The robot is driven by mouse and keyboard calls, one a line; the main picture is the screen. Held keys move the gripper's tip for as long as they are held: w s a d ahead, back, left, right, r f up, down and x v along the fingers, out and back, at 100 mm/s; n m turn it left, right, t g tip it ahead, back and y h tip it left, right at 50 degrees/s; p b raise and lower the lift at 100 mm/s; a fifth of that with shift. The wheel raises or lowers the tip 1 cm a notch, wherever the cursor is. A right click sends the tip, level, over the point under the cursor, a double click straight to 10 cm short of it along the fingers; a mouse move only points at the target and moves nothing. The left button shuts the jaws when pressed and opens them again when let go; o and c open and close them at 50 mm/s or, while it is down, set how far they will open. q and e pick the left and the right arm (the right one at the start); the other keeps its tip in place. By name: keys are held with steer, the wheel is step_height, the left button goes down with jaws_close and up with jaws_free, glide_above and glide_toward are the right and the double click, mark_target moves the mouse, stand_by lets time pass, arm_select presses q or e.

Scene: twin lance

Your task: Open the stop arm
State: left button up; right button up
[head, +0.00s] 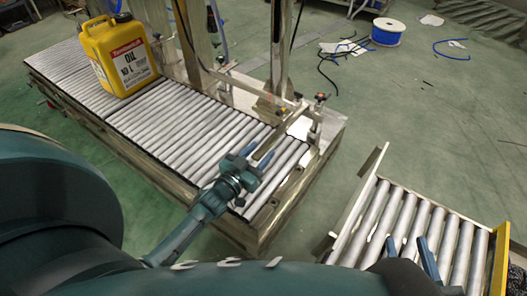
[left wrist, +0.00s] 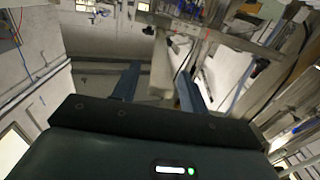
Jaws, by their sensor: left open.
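The stop arm (head: 282,129) is a pale metal bar at the near right end of the roller conveyor, reaching out from a post with a small knob. My left gripper (head: 256,158) is open at the bar's near end. In the left wrist view the left gripper (left wrist: 158,88) has its two blue fingers apart, with the pale bar (left wrist: 160,72) showing between them. I cannot tell whether either finger touches it.
A yellow oil jug (head: 118,58) stands on the far left of the roller conveyor (head: 185,112). A separate short roller section (head: 450,235) with a yellow end is at the lower right. Green floor lies between. A blue cable spool (head: 387,32) and loose cables lie behind.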

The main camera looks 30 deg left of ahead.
arm_select(q)
steer(key=shift+w+d, duration=0.15)
steer(key=shift+w, duration=1.05)
steer(key=shift+c, duration=0.4)
jaws_close()
